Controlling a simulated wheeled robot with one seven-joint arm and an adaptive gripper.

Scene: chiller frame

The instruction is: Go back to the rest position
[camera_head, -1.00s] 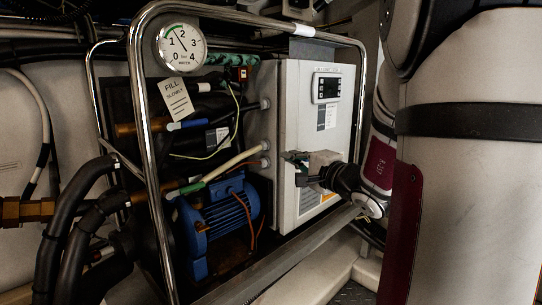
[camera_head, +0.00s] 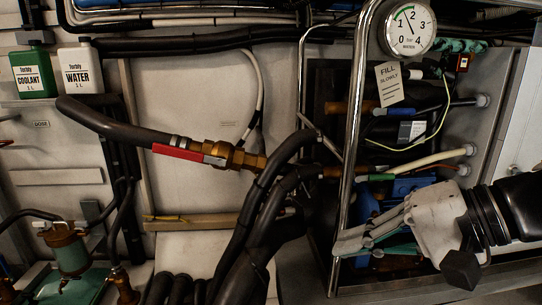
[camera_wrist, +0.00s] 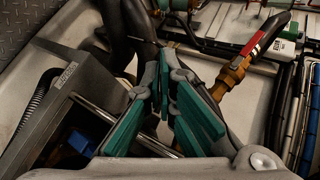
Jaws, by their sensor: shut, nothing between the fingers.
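My gripper (camera_head: 350,244) is at the lower right in the head view, pointing left. It is in front of the chrome frame tube (camera_head: 349,150) and the blue motor (camera_head: 402,188), which it partly covers. In the wrist view my gripper (camera_wrist: 165,95) shows its teal finger pads in the middle. It is shut with nothing held. I cannot tell exactly how far the fingertips are from the frame tube.
Black hoses (camera_head: 263,205) run close left of my gripper. A brass valve with a red handle (camera_head: 185,152) joins a thick hose. A green coolant bottle (camera_head: 33,73) and a white water bottle (camera_head: 79,69) stand upper left. A gauge (camera_head: 409,29) is upper right.

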